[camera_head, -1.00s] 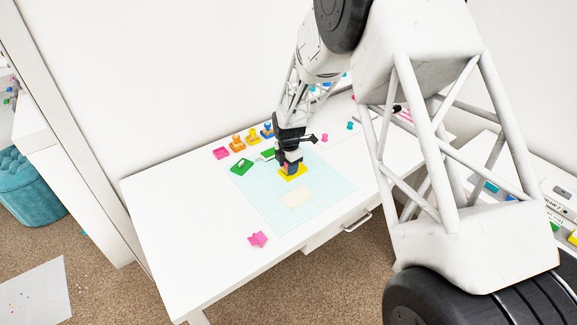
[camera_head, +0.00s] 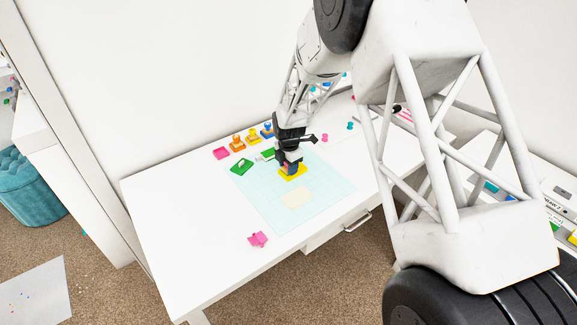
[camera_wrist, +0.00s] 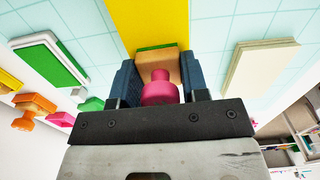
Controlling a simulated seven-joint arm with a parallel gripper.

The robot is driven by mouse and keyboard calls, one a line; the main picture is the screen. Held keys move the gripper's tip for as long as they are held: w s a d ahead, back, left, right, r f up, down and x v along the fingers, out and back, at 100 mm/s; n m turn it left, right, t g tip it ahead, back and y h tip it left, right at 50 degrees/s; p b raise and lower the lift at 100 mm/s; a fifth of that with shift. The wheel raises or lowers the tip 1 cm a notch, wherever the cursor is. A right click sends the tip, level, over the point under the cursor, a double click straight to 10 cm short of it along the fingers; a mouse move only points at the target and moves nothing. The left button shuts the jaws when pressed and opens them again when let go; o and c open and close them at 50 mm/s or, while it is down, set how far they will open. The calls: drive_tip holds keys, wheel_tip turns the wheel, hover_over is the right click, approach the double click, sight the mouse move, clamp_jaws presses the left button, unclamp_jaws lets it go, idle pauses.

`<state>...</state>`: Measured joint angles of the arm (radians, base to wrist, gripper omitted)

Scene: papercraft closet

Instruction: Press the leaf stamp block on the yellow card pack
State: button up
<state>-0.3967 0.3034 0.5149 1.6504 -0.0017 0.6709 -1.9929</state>
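My gripper (camera_wrist: 160,82) points down with its two dark fingers on either side of a stamp block (camera_wrist: 165,68), shut on it. The block is wooden, with a pink knob facing the wrist camera and a green layer on its far underside. A yellow card pack (camera_wrist: 150,20) lies just beyond and under the block in the wrist view. In the head view the gripper (camera_head: 291,168) is right over the yellow card pack (camera_head: 294,175), hiding most of the block. I cannot tell whether the block touches the card. The stamp's leaf face is hidden.
A cream card pack (camera_head: 297,197) lies on the pale blue grid mat (camera_head: 265,205). A pink piece (camera_head: 257,239) is near the front. The front left tabletop is clear.

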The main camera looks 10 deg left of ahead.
drive_tip(key=o, duration=0.4)
drive_tip(key=shift+s+f, duration=0.15)
drive_tip(key=shift+f, duration=0.15)
drive_tip(key=shift+r, duration=0.1)
drive_tip(key=c, duration=0.5)
drive_tip(key=shift+r, duration=3.1)
drive_tip(key=shift+s+d, duration=0.4)
drive_tip(key=shift+s, duration=0.5)
drive_tip(key=shift+s+d, duration=0.35)
drive_tip(key=shift+s, duration=0.5)
drive_tip(key=shift+s+d, duration=0.4)
drive_tip(key=shift+s, duration=0.5)
